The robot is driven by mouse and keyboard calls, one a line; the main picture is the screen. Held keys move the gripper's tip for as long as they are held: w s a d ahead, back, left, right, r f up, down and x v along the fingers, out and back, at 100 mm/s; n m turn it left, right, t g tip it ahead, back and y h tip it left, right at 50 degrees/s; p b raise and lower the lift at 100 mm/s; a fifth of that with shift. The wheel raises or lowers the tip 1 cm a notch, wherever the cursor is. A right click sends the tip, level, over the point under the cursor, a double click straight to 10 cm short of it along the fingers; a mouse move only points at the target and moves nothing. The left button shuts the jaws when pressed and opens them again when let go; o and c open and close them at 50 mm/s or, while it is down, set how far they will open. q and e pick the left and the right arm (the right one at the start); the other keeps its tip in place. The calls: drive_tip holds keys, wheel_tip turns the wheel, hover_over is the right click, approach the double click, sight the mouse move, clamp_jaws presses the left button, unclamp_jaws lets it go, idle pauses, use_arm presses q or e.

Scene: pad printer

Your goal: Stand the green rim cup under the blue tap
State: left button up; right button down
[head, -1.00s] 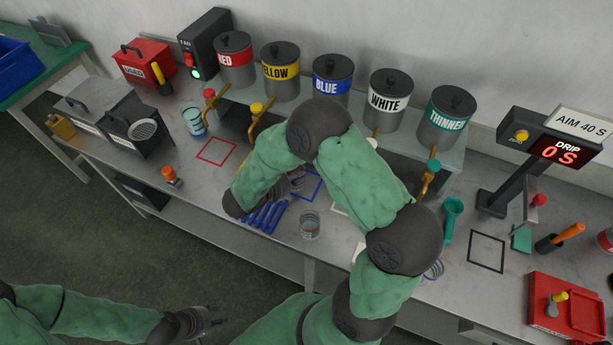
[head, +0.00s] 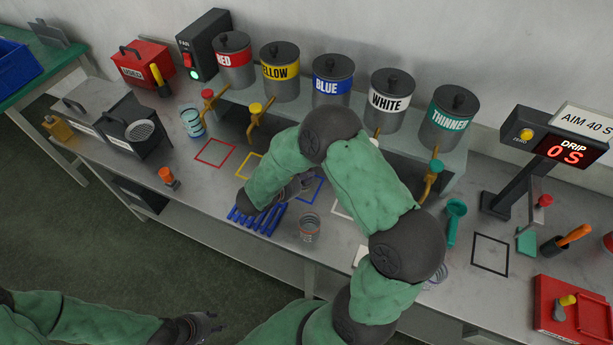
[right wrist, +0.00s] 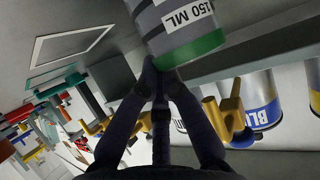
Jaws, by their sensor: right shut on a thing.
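The green rim cup (right wrist: 180,35) fills the top of the right wrist view, a grey cup with a "150 ML" label and a green band. My right gripper (right wrist: 160,72) is shut on it near that band. In the head view my right gripper (head: 299,185) shows only in part beside the blue square outline (head: 312,190), and my arm hides the cup. The blue tap is hidden behind my arm there; in the right wrist view a brass tap (right wrist: 232,110) stands beside the blue can (right wrist: 262,108), right of the cup and apart from it. My left gripper (head: 206,325) is empty, low at the left.
A blue rack (head: 257,218) lies in front of my right wrist, and a clear cup (head: 310,227) stands to its right. The cans stand on a shelf behind, with a yellow tap (head: 256,115) left of my arm. The black square outline (head: 490,255) is empty.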

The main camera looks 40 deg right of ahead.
drive_tip(key=c, duration=1.4)
unclamp_jaws()
drive_tip(key=shift+c, duration=0.2)
drive_tip(key=p+v, duration=0.3)
drive_tip(key=v, duration=0.9)
